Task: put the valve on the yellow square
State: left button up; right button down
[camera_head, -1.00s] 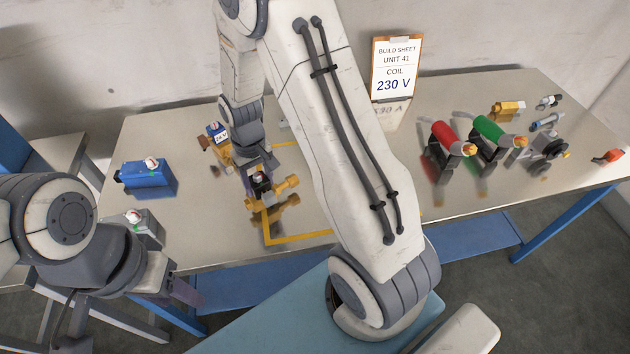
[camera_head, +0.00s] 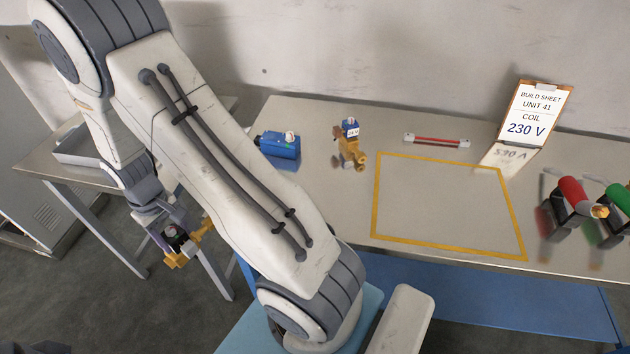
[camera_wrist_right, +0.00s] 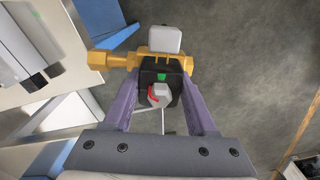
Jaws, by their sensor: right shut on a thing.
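My right gripper (camera_head: 172,238) is shut on a brass valve with a black coil (camera_head: 178,258). It holds the valve over the floor, between the main table and the left side table. In the right wrist view the brass body (camera_wrist_right: 115,60) lies crosswise between the fingers of the gripper (camera_wrist_right: 158,100), with a pale cap on top. The yellow square (camera_head: 374,210) is an outline on the table, empty, well to the right of the held valve. A second brass valve with a blue coil (camera_head: 351,148) stands just left of the square. My left gripper is not seen.
A blue box (camera_head: 278,146) stands near the table's left end. A red-and-grey bar (camera_head: 436,141) lies behind the square. The build sheet (camera_head: 533,115) reads 230 V. Red (camera_head: 577,194) and green cylinders are at right. A grey tray (camera_head: 75,150) sits on the side table.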

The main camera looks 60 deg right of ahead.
aim_at(446, 207)
jog(key=u, duration=1.35)
jog(key=k, duration=1.55)
jog(key=z, duration=2.15)
